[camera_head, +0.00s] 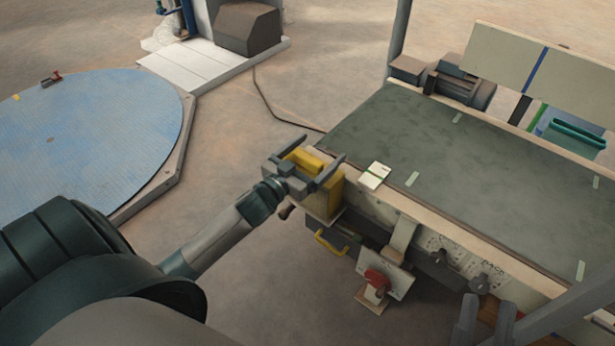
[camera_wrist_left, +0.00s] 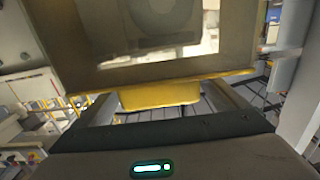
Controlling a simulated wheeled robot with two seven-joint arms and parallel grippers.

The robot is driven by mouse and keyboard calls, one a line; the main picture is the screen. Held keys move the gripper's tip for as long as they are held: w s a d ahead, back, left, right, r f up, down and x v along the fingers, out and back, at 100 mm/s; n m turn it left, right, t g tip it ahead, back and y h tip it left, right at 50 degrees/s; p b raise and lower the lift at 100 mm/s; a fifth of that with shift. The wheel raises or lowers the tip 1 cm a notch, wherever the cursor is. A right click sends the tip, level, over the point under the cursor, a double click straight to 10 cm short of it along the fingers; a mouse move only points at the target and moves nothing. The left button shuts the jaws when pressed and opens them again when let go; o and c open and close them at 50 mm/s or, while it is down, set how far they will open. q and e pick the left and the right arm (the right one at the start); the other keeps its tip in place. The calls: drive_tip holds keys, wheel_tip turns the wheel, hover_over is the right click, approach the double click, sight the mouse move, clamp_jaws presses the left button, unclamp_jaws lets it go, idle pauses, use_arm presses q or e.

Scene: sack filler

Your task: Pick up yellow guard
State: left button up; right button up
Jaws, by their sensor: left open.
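The yellow guard (camera_head: 326,196) is at the near left corner of the green-topped bench, with a yellow upper part between my left gripper's fingers. My left gripper (camera_head: 318,153) is open at the guard, one finger on each side of it. In the left wrist view, a yellow bar (camera_wrist_left: 160,94) lies between the two spread fingers, below a large tan panel with a yellow lower edge. I cannot tell whether the fingers touch it. My right gripper (camera_head: 485,322) is at the lower right, its dark fingers apart with nothing visible between them.
The bench (camera_head: 440,150) has a mostly clear green top with a small white card (camera_head: 374,176) near its left edge. A red knob (camera_head: 377,280) and a yellow handle (camera_head: 331,243) are below the front edge. A blue round platform (camera_head: 90,130) lies left; floor between is open.

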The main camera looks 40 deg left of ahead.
use_arm(q)
drive_tip(key=c, duration=1.5)
drive_tip(key=shift+o, duration=0.2)
drive_tip(key=shift+r, duration=0.1)
